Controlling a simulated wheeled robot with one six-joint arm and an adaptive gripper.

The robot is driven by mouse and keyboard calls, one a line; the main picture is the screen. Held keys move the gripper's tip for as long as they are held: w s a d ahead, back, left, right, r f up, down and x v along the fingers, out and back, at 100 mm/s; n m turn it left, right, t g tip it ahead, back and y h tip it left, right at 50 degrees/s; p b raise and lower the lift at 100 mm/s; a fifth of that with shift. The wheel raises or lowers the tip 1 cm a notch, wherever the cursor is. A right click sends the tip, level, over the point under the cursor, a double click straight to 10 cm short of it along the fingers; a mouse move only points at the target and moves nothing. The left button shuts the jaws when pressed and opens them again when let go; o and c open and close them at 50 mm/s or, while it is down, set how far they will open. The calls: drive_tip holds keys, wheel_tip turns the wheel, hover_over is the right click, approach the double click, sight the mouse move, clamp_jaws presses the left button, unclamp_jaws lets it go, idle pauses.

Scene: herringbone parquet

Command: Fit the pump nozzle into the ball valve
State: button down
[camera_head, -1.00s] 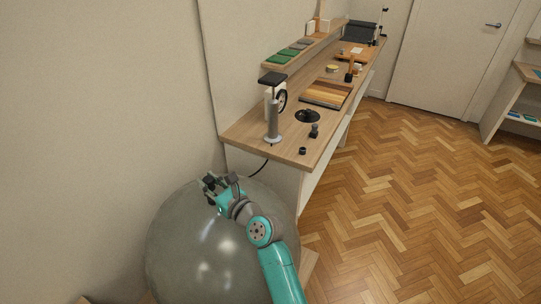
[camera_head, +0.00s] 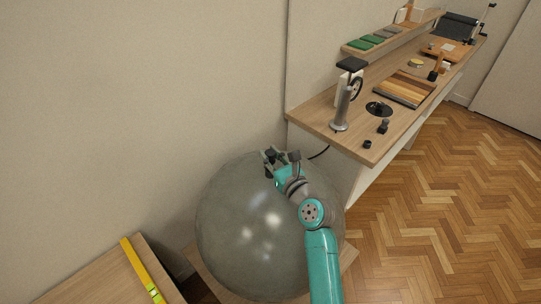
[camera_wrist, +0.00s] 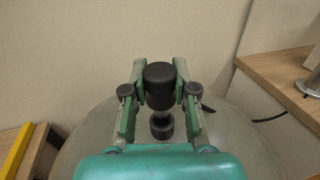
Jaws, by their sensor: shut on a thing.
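The large grey ball (camera_head: 235,225) rests low beside the bench, and its upper part shows in the wrist view (camera_wrist: 90,140). My gripper (camera_head: 279,158) is over the top of the ball. In the wrist view, my gripper (camera_wrist: 160,98) is shut on the black pump nozzle (camera_wrist: 159,84), with green fingers on both sides of it. A narrower black stem and a round black end (camera_wrist: 161,125) show in line with the nozzle. I cannot make out the ball valve or tell whether the nozzle touches it. The upright pump (camera_head: 342,108) stands on the bench.
A black hose (camera_head: 320,153) runs between the ball and the bench (camera_head: 310,112). Small black parts (camera_head: 383,127) and a striped wooden board (camera_head: 404,88) lie on the bench. A yellow level (camera_head: 141,268) lies on a wooden surface at lower left. The parquet at right is clear.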

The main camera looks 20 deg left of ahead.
drive_tip(key=shift+f, duration=1.65)
drive_tip(key=c, duration=0.8)
unclamp_jaws()
drive_tip(key=shift+c, duration=0.2)
drive_tip(key=v, duration=1.2)
